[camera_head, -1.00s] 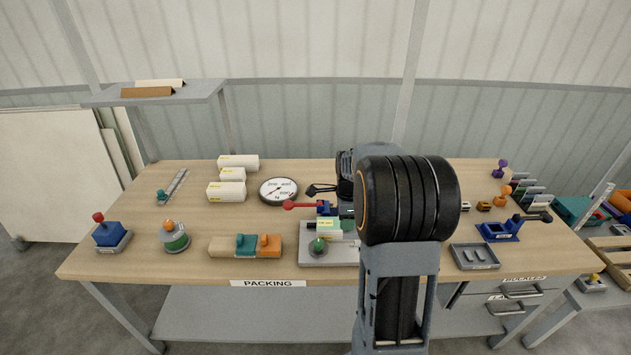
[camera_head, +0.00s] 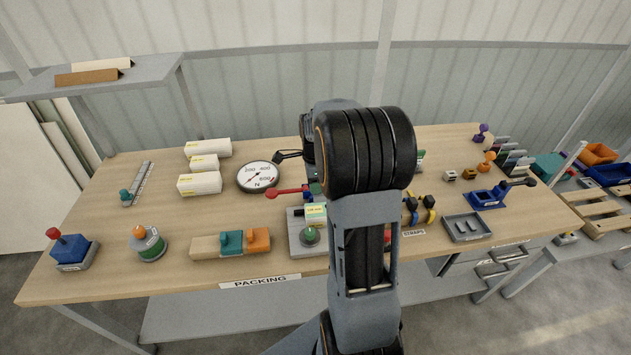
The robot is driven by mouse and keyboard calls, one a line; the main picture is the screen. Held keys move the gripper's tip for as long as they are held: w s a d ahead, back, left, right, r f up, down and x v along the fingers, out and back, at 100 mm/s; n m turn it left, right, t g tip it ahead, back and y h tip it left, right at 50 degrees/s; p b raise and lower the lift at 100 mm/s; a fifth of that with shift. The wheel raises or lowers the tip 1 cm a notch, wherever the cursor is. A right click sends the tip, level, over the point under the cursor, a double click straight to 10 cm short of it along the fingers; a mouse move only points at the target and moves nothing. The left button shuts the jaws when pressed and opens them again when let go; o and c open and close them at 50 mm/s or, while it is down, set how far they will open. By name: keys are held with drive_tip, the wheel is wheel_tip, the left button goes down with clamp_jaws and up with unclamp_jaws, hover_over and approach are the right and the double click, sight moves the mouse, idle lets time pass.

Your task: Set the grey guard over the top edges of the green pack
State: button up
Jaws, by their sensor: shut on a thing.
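My own arm (camera_head: 365,200) stands in the middle of the head view and covers the centre of the bench. My gripper is hidden behind it, so its fingers and anything in them do not show. I cannot make out the grey guard. No green pack shows clearly; a small green piece (camera_head: 420,160) peeks out right of my arm, and I cannot tell what it belongs to.
The packing bench (camera_head: 110,220) holds white rolls (camera_head: 200,183), a round dial (camera_head: 258,177), a red lever (camera_head: 287,192) and a grey tray (camera_head: 467,227). A shelf (camera_head: 150,77) at the left carries a brown and a white angle strip.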

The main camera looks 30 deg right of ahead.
drive_tip(key=b, duration=0.4)
hover_over(316, 209)
drive_tip(key=shift+a+f, duration=0.1)
drive_tip(key=shift+f, duration=2.8)
drive_tip(key=shift+f+b, duration=1.15)
drive_tip(key=shift+f, duration=0.5)
drive_tip(key=o, duration=1)
drive_tip(key=shift+r, duration=0.15)
wheel_tip(316, 209, up, 14)
drive_tip(key=shift+f, duration=0.2)
